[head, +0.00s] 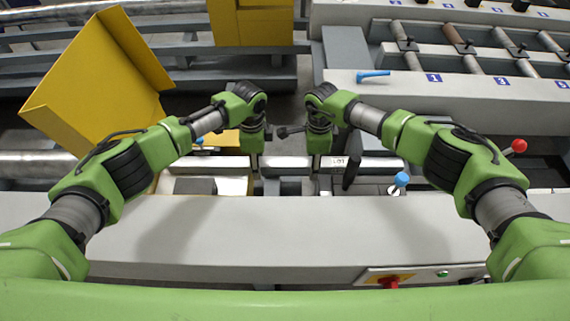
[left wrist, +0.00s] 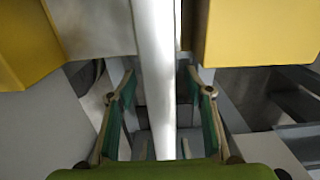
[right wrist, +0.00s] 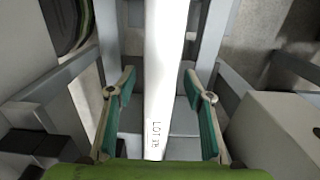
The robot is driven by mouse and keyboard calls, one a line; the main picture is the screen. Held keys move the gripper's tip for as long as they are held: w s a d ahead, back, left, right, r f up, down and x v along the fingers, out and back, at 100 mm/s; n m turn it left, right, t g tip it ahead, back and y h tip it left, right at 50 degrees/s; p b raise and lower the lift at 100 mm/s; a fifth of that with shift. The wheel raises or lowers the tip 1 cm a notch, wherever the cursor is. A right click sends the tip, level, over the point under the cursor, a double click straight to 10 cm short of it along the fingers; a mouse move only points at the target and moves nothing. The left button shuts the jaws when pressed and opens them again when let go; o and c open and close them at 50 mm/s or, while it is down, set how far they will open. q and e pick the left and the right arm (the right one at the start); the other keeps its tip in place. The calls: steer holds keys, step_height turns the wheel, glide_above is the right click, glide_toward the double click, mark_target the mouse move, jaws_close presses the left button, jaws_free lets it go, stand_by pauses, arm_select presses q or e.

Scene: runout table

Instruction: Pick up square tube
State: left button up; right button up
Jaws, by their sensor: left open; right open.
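The square tube is a long pale bar (head: 285,162) lying crosswise in the machine in the head view, with printed lettering near my right gripper. My left gripper (head: 252,160) and right gripper (head: 317,160) point down over it, side by side. In the left wrist view the tube (left wrist: 156,70) runs between the open fingers of my left gripper (left wrist: 158,88). In the right wrist view the tube (right wrist: 165,60), marked "LOT", runs between the open fingers of my right gripper (right wrist: 160,88). Gaps show on both sides; neither gripper grips it.
A yellow guard (head: 100,85) stands at the left and a yellow box (head: 252,22) at the back. A roller table (head: 470,90) with a blue lever (head: 373,75) fills the back right. A grey front beam (head: 270,230) lies nearest me. A blue knob (head: 401,179) and red knob (head: 519,146) rise at right.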

arm_select(q)
jaws_close()
arm_select(e)
jaws_close()
arm_select(q)
steer(key=shift+w+r, duration=0.1)
steer(key=shift+r, duration=0.1)
arm_select(e)
steer(key=shift+w+r, duration=0.1)
steer(key=shift+r, duration=0.1)
